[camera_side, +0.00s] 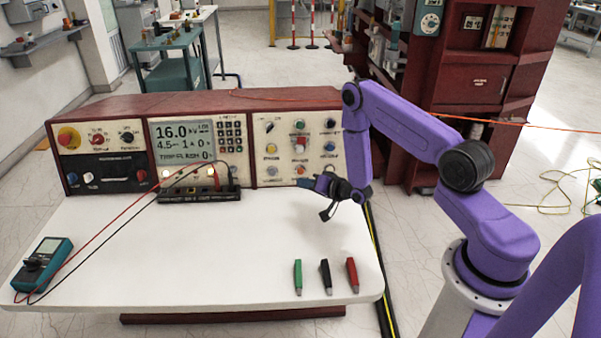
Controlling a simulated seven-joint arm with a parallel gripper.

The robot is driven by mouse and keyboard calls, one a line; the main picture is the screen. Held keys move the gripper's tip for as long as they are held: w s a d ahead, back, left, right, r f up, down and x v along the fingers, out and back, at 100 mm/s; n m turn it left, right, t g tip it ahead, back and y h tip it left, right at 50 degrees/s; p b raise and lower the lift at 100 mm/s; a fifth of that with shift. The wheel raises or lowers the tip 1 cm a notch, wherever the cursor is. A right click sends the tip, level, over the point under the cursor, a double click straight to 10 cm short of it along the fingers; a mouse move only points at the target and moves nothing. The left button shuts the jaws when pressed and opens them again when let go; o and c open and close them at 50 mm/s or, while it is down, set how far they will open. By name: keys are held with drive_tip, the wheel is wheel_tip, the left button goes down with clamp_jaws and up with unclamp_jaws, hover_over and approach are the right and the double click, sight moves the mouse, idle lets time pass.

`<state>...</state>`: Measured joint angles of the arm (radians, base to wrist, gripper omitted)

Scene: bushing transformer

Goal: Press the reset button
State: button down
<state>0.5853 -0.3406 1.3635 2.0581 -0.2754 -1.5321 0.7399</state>
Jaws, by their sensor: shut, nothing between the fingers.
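The control console (150,107) with a dark red housing stands along the back of the white table. Its right panel (283,167) carries several coloured knobs and buttons, among them a yellow one (271,149), a blue one (330,146) and an orange one (300,170). Their labels are too small to read, so I cannot tell which is the reset button. My gripper (304,183) is shut and empty, pointing left just in front of the lower right part of this panel. I cannot tell whether its tips touch the panel. It hides part of the panel's lower right corner.
A black terminal box (198,190) with red and black leads stands before the console. A teal multimeter (43,263) lies at the table's left. Green (298,277), black (325,277) and red (352,275) clips lie at the front right. The table's middle is clear.

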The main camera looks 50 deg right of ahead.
drive_tip(key=shift+w+d+f, duration=0.2)
drive_tip(key=shift+w+d, duration=0.45)
drive_tip(key=shift+w+d+f, duration=0.25)
drive_tip(key=shift+w+d, duration=0.35)
drive_tip(key=shift+d, duration=0.05)
drive_tip(key=shift+w+d+f, duration=0.2)
drive_tip(key=shift+w+d, duration=0.45)
idle(0.7)
drive_tip(key=shift+w+d+f, duration=0.1)
drive_tip(key=shift+w+d, duration=0.2)
drive_tip(key=shift+w+d+f, duration=0.1)
drive_tip(key=shift+w+d, duration=0.2)
drive_tip(key=shift+d, duration=0.05)
idle(0.9)
drive_tip(key=shift+a, duration=0.1)
idle(0.4)
drive_tip(key=shift+s+a+r, duration=0.25)
drive_tip(key=shift+s+a, duration=0.25)
drive_tip(key=shift+s, duration=0.1)
drive_tip(key=shift+s+a+r, duration=0.3)
drive_tip(key=shift+s+a, duration=0.55)
drive_tip(key=shift+a, duration=0.05)
drive_tip(key=shift+s+a+r, duration=0.3)
drive_tip(key=shift+s+a, duration=0.55)
